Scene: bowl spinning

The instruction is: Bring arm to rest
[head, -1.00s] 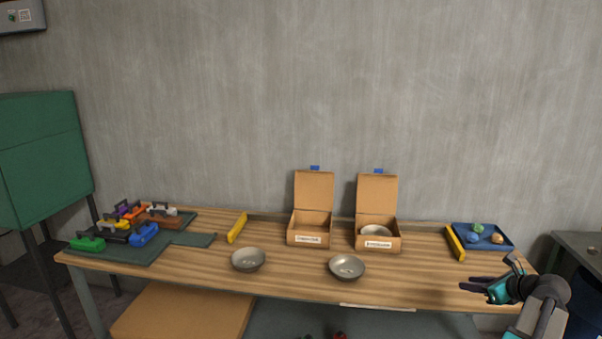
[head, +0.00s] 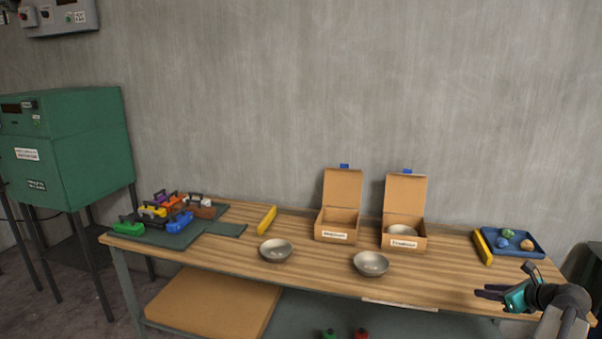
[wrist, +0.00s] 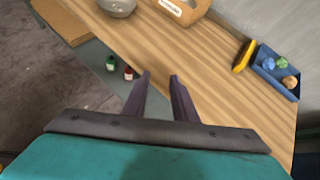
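My gripper (head: 492,294) is at the right end of the wooden table (head: 330,280), in front of the blue tray. In the wrist view my gripper (wrist: 160,80) has its two fingers apart with nothing between them. Two metal bowls stand on the table, a left bowl (head: 276,250) and a right bowl (head: 370,263). Two open cardboard boxes stand behind them, a left box (head: 337,233) and a right box (head: 403,243). Another bowl (head: 402,230) lies inside the right box. A bowl also shows at the top of the wrist view (wrist: 117,6).
A blue tray (head: 538,254) with several small balls and a yellow bar (head: 482,247) are at the right. Another yellow bar (head: 267,220) lies left of the boxes. Several coloured handled blocks sit on a dark mat (head: 155,240). A green cabinet (head: 80,150) stands left.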

